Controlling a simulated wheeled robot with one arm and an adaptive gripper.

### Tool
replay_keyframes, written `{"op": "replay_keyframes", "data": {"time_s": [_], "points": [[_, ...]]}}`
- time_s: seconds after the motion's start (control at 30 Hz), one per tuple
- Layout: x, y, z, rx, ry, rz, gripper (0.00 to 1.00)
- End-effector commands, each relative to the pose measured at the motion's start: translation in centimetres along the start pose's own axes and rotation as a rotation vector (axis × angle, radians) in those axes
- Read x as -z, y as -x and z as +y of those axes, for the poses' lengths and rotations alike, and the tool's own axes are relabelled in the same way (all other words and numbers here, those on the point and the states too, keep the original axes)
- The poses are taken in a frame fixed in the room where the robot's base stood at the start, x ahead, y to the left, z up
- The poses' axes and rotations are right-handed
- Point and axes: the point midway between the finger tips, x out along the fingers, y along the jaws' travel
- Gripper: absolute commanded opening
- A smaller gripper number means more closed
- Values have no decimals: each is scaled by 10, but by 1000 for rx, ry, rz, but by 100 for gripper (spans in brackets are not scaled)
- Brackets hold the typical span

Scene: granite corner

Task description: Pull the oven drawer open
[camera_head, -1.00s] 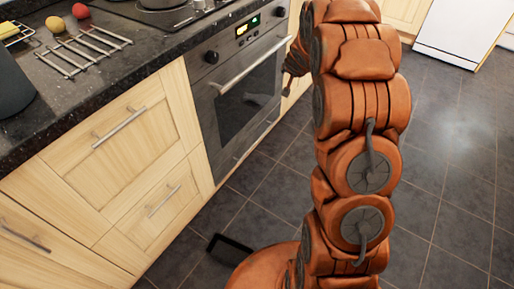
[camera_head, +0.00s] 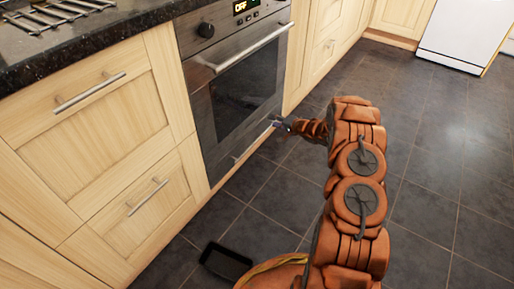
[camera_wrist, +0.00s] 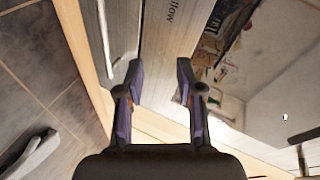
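The oven (camera_head: 235,85) is built into the wooden cabinets, with a steel bar handle across its dark glass door. The oven drawer (camera_head: 228,170) is the low strip under that door and looks shut. In the wrist view, the drawer front (camera_wrist: 125,25) is a grey panel with a pale bar handle (camera_wrist: 103,35) at upper left. My gripper (camera_head: 283,125) is low by the far end of the drawer. In the wrist view, my gripper (camera_wrist: 158,70) is open, with nothing seen between its fingers. The drawer handle lies left of the fingers; contact is unclear.
Wooden drawers (camera_head: 105,115) with bar handles stand left of the oven, and more cabinets (camera_head: 335,40) stand beyond it. A dark counter (camera_head: 85,35) with a metal rack is above. The tiled floor (camera_head: 440,170) to the right is clear.

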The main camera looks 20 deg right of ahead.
Motion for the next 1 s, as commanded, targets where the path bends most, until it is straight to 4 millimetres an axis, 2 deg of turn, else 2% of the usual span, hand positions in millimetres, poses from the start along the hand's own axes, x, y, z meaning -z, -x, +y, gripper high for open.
{"op": "replay_keyframes", "data": {"time_s": [0.03, 0.1, 0.33, 0.57, 1.0], "points": [[-13, -6, 26, 26, -38, -23, 37], [-28, -9, 44, 68, -91, -60, 37], [-63, -12, 78, 160, -207, -148, 37], [-74, -17, 82, 187, -239, -176, 37], [-82, -74, 71, 185, -236, -174, 37]]}}
